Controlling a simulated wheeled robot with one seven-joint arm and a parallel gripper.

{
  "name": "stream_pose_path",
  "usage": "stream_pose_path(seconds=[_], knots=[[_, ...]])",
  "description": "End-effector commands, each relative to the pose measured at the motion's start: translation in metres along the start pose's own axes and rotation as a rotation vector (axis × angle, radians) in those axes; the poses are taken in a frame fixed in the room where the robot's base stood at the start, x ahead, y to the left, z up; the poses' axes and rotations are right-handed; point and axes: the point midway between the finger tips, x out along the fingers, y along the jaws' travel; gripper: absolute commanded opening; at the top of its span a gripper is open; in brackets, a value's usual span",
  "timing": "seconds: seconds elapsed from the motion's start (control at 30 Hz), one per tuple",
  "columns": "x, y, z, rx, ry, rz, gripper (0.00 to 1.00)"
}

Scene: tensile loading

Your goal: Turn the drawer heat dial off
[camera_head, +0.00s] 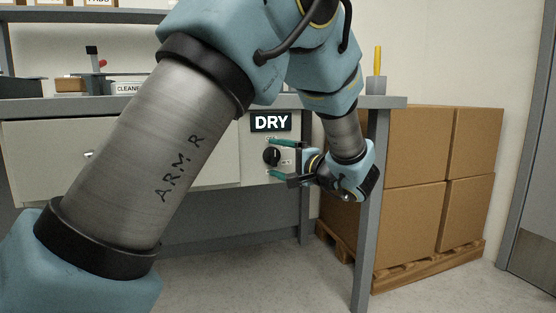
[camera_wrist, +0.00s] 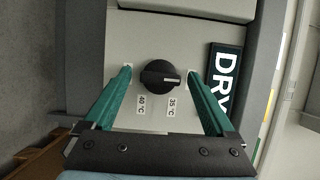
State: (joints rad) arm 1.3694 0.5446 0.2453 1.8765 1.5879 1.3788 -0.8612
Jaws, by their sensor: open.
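The heat dial (camera_head: 271,156) is a round black knob on the pale drawer front (camera_head: 256,177), below a black DRY label (camera_head: 271,122). In the wrist view the dial (camera_wrist: 160,76) sits between my fingers with a light pointer line toward the right. Labels reading 40 °C (camera_wrist: 142,105) and 35 °C (camera_wrist: 172,106) are beside it; a small pale mark is partly behind each fingertip. My gripper (camera_head: 272,157) has green fingers and is open, one finger on either side of the dial. In the wrist view my gripper (camera_wrist: 160,75) shows gaps between both fingers and the dial.
The drawer is set under a grey workbench (camera_head: 385,102), whose leg (camera_head: 366,220) stands close to my wrist. Stacked cardboard boxes (camera_head: 415,147) on a wooden pallet (camera_head: 390,285) are to the right. Small items stand on the bench top at left.

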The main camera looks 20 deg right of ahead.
Motion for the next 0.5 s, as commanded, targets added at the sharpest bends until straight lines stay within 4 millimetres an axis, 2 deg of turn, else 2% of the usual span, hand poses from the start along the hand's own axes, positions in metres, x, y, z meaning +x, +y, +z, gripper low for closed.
stream_pose_path(seconds=[0.17,0.5], knots=[[-0.019,-0.002,-0.001,0.001,0.004,0.001,0.9],[-0.084,-0.001,-0.001,0.002,0.003,0.001,0.9]])
